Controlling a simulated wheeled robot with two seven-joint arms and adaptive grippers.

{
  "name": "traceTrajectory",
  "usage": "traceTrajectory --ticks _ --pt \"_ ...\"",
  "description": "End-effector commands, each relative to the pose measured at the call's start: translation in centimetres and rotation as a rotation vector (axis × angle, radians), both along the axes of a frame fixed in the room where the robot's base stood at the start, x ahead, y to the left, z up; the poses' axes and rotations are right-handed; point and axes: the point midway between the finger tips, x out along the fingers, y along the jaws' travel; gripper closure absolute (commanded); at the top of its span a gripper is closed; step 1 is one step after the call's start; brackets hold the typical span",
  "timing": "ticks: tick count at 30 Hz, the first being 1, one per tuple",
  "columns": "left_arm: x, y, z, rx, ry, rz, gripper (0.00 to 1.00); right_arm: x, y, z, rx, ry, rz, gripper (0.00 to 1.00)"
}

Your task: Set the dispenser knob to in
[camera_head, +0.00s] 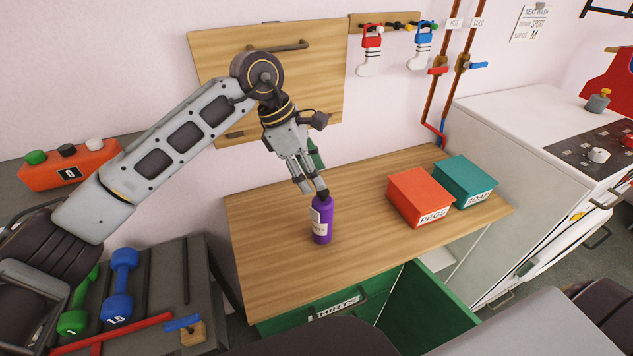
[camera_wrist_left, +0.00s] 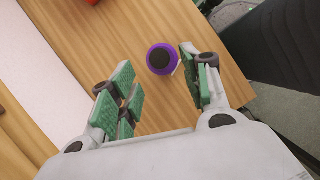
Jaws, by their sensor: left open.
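No dispenser is clearly marked as such. A white knob (camera_head: 598,154) sits on a dark panel (camera_head: 565,150) at the right, and a grey piece with a yellow top (camera_head: 598,101) stands behind it; I cannot tell whether either is the dispenser knob or how it is set. My left gripper (camera_head: 318,193) is open, pointing down just above a purple bottle (camera_head: 321,222) on the wooden worktop. In the left wrist view, the bottle (camera_wrist_left: 161,58) shows its dark cap beyond the open green-padded fingers (camera_wrist_left: 160,95), nearer the right finger. My right gripper is out of view.
Orange PEGS (camera_head: 420,196) and teal SOAP (camera_head: 465,180) boxes stand right on the worktop (camera_head: 270,250). An orange counter box (camera_head: 68,165) and dumbbells (camera_head: 122,280) lie left. Pipes with valves (camera_head: 462,63) run up the wall.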

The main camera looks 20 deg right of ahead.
Motion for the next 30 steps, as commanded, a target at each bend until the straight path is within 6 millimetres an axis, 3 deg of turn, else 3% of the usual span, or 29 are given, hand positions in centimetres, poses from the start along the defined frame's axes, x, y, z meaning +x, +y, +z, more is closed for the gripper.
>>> traceTrajectory --ticks 13,30 --pt "0.8 2.2 5.5 0.002 0.0 0.001 0.53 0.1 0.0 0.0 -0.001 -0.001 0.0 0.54" --pt "0.9 2.6 6.5 0.002 0.001 0.001 0.53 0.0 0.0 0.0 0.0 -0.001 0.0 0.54"
